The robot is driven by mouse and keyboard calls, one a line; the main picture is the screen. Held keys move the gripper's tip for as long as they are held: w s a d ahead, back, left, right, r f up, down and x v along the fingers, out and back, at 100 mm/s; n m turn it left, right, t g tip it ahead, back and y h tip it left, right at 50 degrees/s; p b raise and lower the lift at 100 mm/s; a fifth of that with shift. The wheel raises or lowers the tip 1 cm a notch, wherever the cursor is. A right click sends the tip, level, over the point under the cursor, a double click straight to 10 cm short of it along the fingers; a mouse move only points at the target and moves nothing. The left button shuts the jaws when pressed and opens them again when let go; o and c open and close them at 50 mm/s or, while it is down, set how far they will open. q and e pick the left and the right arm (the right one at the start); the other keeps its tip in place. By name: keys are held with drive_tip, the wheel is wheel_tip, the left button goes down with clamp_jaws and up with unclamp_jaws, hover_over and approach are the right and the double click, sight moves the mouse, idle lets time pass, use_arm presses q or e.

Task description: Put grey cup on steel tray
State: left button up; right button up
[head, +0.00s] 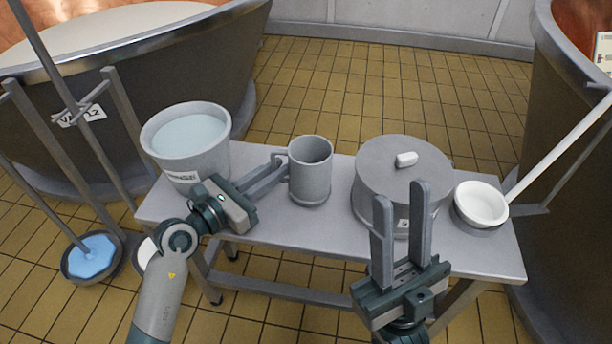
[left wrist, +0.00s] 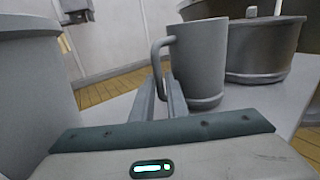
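The grey cup (head: 310,172) stands upright on the grey bench, its handle towards my left gripper. My left gripper (head: 279,165) is at the cup's left side. In the left wrist view its fingers (left wrist: 162,85) lie on both sides of the handle of the grey cup (left wrist: 198,65) and appear closed on it. The cup seems to rest on the bench. My right gripper (head: 402,195) is open and empty in front of the round grey lidded pot (head: 375,165). I cannot make out a separate steel tray.
A grey bucket (head: 184,165) of pale liquid stands left of the cup. Large vats flank the bench.

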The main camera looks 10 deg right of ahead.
use_arm(q)
drive_tip(key=shift+w, duration=0.1)
idle(0.3)
drive_tip(key=shift+c, duration=0.3)
clamp_jaws()
drive_tip(key=shift+r, duration=0.2)
